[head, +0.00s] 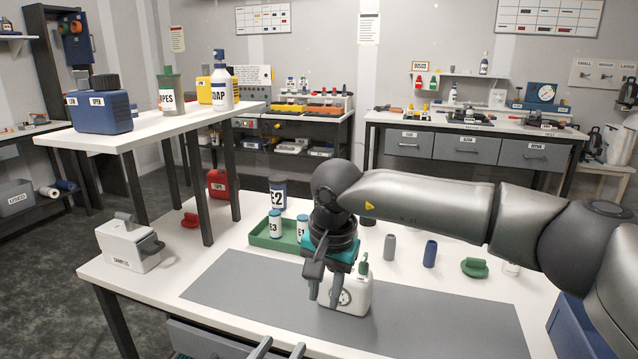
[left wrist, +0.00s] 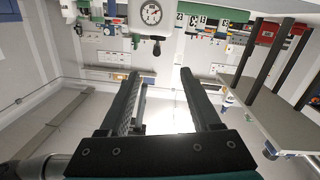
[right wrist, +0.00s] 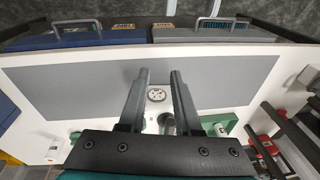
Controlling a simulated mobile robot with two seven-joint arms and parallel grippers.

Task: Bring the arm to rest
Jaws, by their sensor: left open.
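The task names only the arm. My left gripper (head: 280,346) shows as two separated fingertips at the bottom edge of the head view. In the left wrist view its fingers (left wrist: 160,75) are apart with nothing between them. My right arm comes in from the right, and its gripper (head: 323,296) points down in front of a white canister (head: 357,295) with a round dial. In the right wrist view the fingers (right wrist: 160,72) have a gap, with the dial just past the tips. I cannot tell whether they touch the canister.
The grey mat (head: 440,322) covers the bench front. A green tray (head: 262,236) with labelled bottles, a grey cylinder (head: 389,246), a blue cylinder (head: 430,254) and a green piece (head: 474,267) stand behind. A white box (head: 128,246) is at left, a blue bin (head: 575,335) at right.

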